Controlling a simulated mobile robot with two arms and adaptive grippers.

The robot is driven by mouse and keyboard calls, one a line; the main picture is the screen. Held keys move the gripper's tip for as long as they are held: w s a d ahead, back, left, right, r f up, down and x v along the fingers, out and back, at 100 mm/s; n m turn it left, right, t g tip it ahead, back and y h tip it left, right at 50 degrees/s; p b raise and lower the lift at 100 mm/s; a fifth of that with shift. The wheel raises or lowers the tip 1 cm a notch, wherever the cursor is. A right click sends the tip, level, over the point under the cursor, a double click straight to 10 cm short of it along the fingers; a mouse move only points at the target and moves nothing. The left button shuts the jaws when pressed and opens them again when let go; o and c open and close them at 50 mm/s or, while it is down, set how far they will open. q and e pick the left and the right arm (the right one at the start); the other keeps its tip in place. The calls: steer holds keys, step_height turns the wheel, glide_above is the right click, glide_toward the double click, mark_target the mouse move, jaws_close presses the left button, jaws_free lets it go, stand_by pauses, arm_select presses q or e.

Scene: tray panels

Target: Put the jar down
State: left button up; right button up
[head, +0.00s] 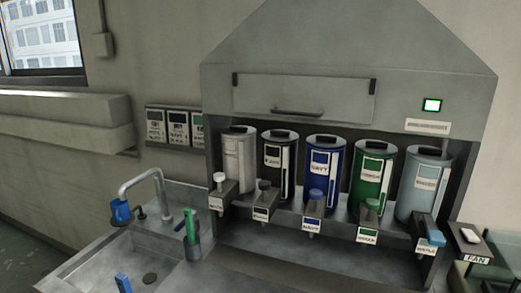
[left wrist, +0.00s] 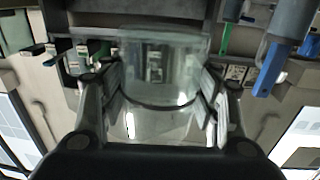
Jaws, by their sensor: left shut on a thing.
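The jar (left wrist: 158,75) is clear glass and shows in the left wrist view, with the background visible through it. My left gripper (left wrist: 162,105) is shut around it, one pale finger pad on each side. The jar looks empty, with a dark ring line across it. I cannot tell how far it is from any surface. The head view shows neither the jar nor either gripper. My right gripper is in no view.
A hooded dispenser cabinet (head: 306,84) holds several coloured canisters, including a green one (head: 372,175), with taps below. A sink (head: 140,262) with a curved faucet (head: 143,183) is at lower left. A green-handled tool (head: 190,222) stands beside it. A FAN switch box (head: 470,241) is at right.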

arm_select(q)
steer(key=shift+w+d+r+n+t+y, duration=0.1)
steer(key=shift+d+r+n+t+y, duration=0.2)
steer(key=shift+r+n+y, duration=0.4)
steer(key=y, duration=0.1)
steer(key=n+y, duration=0.1)
steer(key=shift+w+r+t+y, duration=0.2)
steer(key=shift+r+t+y, duration=0.1)
steer(key=shift+r, duration=0.05)
steer(key=shift+w+a+r+n+y, duration=0.15)
steer(key=shift+r+n+y, duration=0.25)
steer(key=shift+n+y, duration=0.4)
steer(key=shift+w+a+r+n+y, duration=0.1)
steer(key=shift+a+r+n+y, duration=0.1)
steer(key=shift+y, duration=0.25)
steer(key=shift+a+r+n+y, duration=0.1)
steer(key=shift+a+n+y, duration=0.1)
steer(key=shift+y, duration=0.25)
steer(key=shift+d, duration=0.1)
